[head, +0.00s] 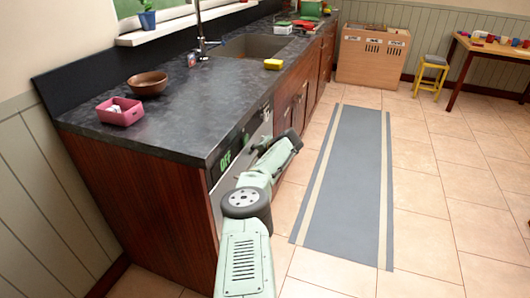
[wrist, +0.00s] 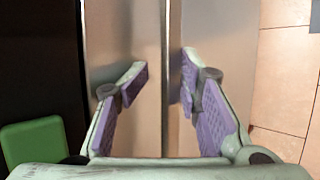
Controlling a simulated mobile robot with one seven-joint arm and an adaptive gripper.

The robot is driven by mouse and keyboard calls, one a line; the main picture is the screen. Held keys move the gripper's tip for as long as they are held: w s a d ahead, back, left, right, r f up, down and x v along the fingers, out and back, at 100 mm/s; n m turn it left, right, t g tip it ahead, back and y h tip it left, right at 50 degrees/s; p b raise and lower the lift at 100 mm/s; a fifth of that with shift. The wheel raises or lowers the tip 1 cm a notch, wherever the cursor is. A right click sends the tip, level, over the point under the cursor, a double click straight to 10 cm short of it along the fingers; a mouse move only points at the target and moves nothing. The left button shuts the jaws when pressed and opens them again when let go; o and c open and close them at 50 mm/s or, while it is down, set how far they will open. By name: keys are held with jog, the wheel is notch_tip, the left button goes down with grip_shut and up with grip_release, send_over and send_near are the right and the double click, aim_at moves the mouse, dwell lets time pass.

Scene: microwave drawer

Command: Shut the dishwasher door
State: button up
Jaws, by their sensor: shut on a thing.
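The dishwasher (head: 228,186) is at the near end of the counter front, with a dark control strip and green lettering, partly hidden by my arm. Its steel front (wrist: 225,30) fills the middle of the wrist view. The door looks roughly upright, but I cannot tell whether it is fully shut. My gripper (head: 294,139) is at the dishwasher front, below the counter edge. In the wrist view my gripper (wrist: 163,72) has its purple-padded fingers on either side of a vertical steel part of the door. It is shut on the door; the exact contact is hard to see.
The dark counter (head: 190,105) runs above, with a pink box (head: 120,112), a brown bowl (head: 148,83) and a yellow sponge (head: 273,64). A grey mat (head: 345,185) lies on the clear tiled floor to the right. A yellow stool (head: 431,75) stands farther back.

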jog(key=v, duration=1.1)
jog(key=shift+d+r, duration=0.25)
jog(key=shift+r, duration=0.05)
jog(key=shift+s+d, duration=0.1)
jog(key=shift+s, duration=0.05)
